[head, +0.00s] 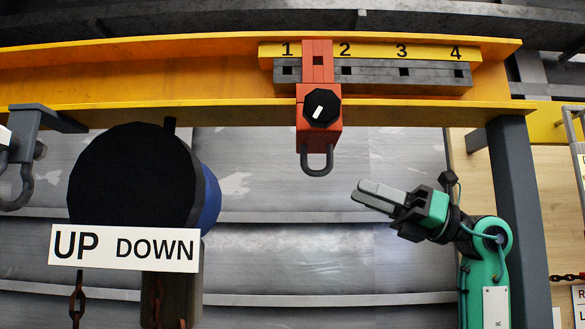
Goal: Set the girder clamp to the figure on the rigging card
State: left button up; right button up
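The red girder clamp (304,120) hangs on the orange girder (180,80), with a black knob with a white mark on its front and a grey shackle (316,165) below. Its upper plate lies between the 1 and the 2 of the yellow number scale (375,51). My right gripper (357,189) is below and right of the clamp, apart from it, pointing left. Its grey fingers lie close together, with nothing seen between them. My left gripper is not in view. A card (579,298) starting with "R" is cut off at the right edge; its figure cannot be read.
A large black and blue hoist (130,180) with an "UP DOWN" sign (125,247) and chains hangs at left. A grey bracket with a hook (27,150) is at the far left. A grey post (517,190) stands right of my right arm. Space below the clamp is clear.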

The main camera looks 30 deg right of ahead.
aim_at(306, 169)
jog(key=p+x, duration=0.5)
jog(key=x, duration=0.5)
jog(key=shift+w+a+r, duration=0.1)
jog(key=shift+w+r, duration=0.1)
jog(key=shift+r, duration=0.05)
jog(key=shift+w+a+r, duration=0.1)
jog(key=shift+w+a, duration=0.2)
jog(key=shift+a, duration=0.15)
grip_shut()
